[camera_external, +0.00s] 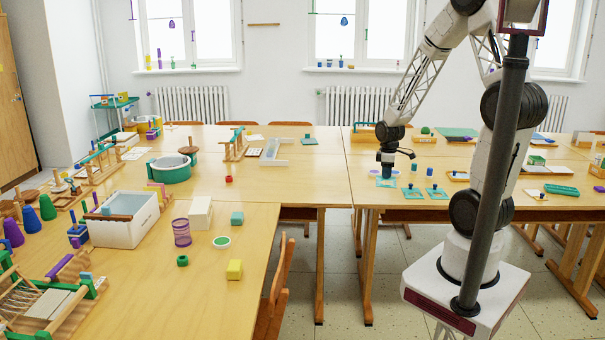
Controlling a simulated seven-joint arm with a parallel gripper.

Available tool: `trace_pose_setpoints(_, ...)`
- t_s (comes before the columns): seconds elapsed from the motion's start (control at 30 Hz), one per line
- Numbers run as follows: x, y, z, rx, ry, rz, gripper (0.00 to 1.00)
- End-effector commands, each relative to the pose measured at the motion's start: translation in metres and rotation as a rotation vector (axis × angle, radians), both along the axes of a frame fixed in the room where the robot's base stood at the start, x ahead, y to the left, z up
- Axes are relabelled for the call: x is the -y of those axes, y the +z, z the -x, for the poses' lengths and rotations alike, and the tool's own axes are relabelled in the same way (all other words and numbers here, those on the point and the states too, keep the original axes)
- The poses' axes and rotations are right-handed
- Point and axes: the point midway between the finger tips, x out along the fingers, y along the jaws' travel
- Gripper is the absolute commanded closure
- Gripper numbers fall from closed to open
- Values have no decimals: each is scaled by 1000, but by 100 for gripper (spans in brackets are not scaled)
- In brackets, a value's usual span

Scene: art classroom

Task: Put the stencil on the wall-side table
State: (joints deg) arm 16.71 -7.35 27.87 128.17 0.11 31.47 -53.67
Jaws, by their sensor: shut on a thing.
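My gripper (388,166) points down over the right-hand table (358,190), near its front left part. It is shut on a small blue part that appears to be the knob of a teal stencil plate (385,182). The plate is at or just above the tabletop; I cannot tell whether it touches. Two similar teal plates with blue knobs, one (409,194) and another (437,194), lie just to the right. I cannot tell for sure which table is the wall-side one; the back left table (310,178) extends toward the windows.
The front left table (222,290) holds a white bin (118,232), a purple cylinder (181,232) and several blocks. A teal round tub (168,170) and a white tray (272,153) stand on the back left table. Its right front area is mostly bare.

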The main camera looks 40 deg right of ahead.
Motion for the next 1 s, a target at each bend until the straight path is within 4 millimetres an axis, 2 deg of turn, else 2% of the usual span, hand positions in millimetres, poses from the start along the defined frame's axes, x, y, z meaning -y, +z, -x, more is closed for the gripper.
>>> trace_pose_setpoints(0.3, 40, -1, 33, 1, 84, -1, 100)
trace_pose_setpoints(0.6, 60, -2, 54, 1, 139, -1, 100)
trace_pose_setpoints(1.0, 60, -46, 54, -1, 143, -2, 100)
